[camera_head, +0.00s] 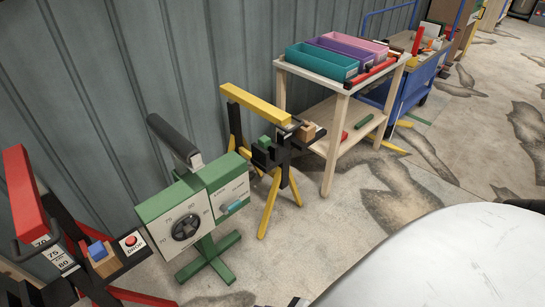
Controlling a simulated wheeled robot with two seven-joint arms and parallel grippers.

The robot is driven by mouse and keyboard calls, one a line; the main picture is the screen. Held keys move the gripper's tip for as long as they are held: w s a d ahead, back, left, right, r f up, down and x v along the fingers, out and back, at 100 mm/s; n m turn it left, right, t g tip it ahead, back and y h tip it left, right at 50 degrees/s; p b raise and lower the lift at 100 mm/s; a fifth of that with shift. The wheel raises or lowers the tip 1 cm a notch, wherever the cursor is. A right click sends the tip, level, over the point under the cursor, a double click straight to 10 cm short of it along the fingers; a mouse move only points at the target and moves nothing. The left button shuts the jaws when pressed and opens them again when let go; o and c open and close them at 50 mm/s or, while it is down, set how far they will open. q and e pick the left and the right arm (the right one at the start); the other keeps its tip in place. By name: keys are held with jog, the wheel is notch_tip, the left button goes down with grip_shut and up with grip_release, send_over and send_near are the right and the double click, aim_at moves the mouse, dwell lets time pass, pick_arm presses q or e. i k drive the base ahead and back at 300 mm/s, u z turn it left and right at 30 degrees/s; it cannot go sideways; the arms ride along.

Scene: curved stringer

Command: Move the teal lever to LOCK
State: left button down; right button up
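The teal lever (234,207) is a small bar on the white front panel of a green box (168,204) on a green cross-foot stand. It sits low on the right-hand panel and slants slightly up to the right. Neither of my grippers can be made out in this view, and nothing is seen touching the lever.
A red-and-black stand with a red button (131,241) is at left. A yellow-legged stand (270,205) is just right of the green box. Behind it is a wooden table (334,150) with trays. A corrugated wall backs everything. A large white surface fills the lower right.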

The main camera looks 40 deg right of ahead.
aim_at(225, 209)
jog(key=z, duration=0.5)
jog(key=k, duration=0.1)
jog(key=u, duration=2.85)
jog(key=k, duration=0.85)
jog(key=z, duration=1.8)
